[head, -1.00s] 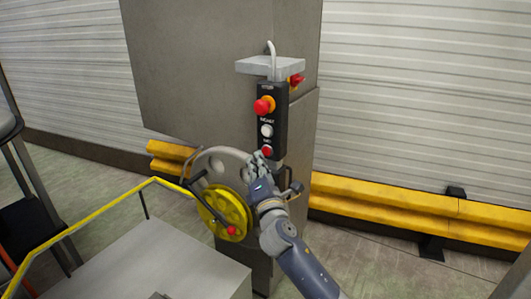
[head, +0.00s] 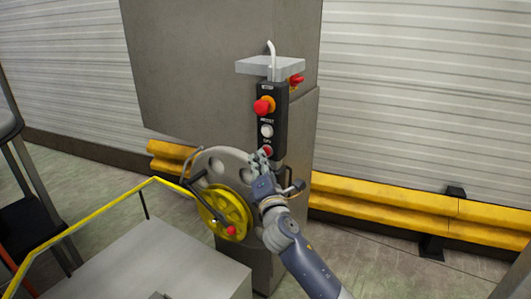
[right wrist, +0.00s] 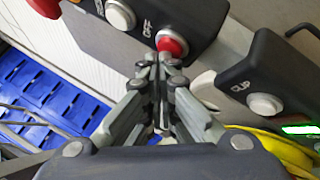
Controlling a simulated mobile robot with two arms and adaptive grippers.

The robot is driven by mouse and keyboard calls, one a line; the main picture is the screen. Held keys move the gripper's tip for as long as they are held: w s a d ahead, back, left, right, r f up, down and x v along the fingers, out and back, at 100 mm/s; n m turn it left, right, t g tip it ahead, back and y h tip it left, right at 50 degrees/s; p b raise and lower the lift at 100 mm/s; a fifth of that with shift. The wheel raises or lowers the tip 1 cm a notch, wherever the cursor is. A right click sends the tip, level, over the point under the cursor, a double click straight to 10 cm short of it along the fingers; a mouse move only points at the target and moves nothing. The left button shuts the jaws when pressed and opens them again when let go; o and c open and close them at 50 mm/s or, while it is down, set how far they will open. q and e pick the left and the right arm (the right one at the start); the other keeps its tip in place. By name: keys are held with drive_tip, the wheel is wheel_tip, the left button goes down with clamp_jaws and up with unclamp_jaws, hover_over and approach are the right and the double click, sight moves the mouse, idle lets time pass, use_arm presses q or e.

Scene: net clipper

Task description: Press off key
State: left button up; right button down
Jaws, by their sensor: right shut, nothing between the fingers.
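The off key is a round red button (right wrist: 172,43) beside the label OFF on a dark control box, in the right wrist view. In the head view the red button (head: 267,150) is the lowest on the upright control box (head: 280,112). My right gripper (head: 262,157) is shut and empty just below it. In the right wrist view its closed fingertips (right wrist: 168,62) point at the button and overlap its lower edge. I cannot tell whether they touch it. My left gripper is not in view.
A white button (head: 266,131) and a red mushroom button (head: 263,106) sit above the off key. A second dark box with a white button (right wrist: 264,106) is close on the right. A yellow handwheel (head: 228,212) and yellow rail (head: 95,217) stand at left.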

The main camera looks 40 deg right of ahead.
drive_tip(key=shift+w+d, duration=0.1)
drive_tip(key=shift+d, duration=0.15)
idle(0.3)
drive_tip(key=shift+a, duration=0.15)
drive_tip(key=shift+s+a, duration=0.35)
drive_tip(key=shift+a, duration=0.3)
drive_tip(key=a, duration=0.1)
drive_tip(key=s+a, duration=0.1)
drive_tip(key=a, duration=0.1)
drive_tip(key=s+a, duration=0.1)
drive_tip(key=shift+a, duration=0.3)
drive_tip(key=shift+w+f, duration=0.1)
idle(0.8)
